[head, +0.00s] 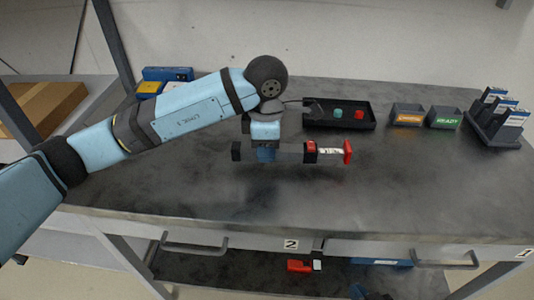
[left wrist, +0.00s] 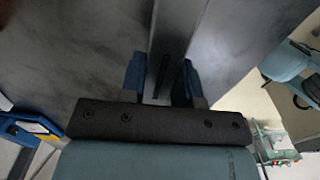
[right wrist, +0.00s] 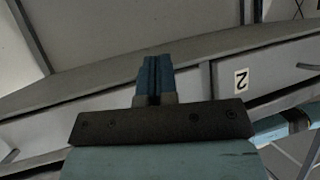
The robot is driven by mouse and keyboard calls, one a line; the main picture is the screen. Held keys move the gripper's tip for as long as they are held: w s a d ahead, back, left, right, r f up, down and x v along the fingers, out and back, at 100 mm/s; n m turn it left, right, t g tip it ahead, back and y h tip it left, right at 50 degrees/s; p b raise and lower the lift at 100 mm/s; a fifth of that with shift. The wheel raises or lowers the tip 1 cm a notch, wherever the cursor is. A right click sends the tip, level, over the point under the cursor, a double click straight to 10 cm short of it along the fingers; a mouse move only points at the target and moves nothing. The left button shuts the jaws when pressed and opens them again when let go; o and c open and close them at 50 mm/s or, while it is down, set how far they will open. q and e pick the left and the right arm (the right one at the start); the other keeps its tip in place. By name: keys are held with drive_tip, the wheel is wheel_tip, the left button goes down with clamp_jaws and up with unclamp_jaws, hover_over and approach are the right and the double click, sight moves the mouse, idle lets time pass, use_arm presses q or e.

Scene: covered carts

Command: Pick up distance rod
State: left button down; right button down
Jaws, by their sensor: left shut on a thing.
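The distance rod (head: 291,153) is a grey bar with dark bands, a white label and a red end at the right. It lies level across my left gripper (head: 266,154), seemingly a little above the grey tabletop. In the left wrist view the grey rod (left wrist: 178,40) runs between the two blue fingers of my left gripper (left wrist: 160,80), which is shut on it. My right gripper (right wrist: 155,75) has its blue fingers together with nothing between them. It faces the drawer front in the right wrist view.
A black tray (head: 368,125) with a green and a red piece stands at the back. Two small labelled bins (head: 443,119) and a rack (head: 497,127) stand at the right. Blue and yellow items (head: 167,74) lie at the back left. The front tabletop (head: 390,195) is clear above the drawers (head: 420,250).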

use_arm(q)
wheel_tip(320, 180, up, 17)
drive_tip(key=p, duration=0.1)
use_arm(e)
drive_tip(key=shift+s+d, duration=0.1)
drive_tip(key=shift+d, duration=0.05)
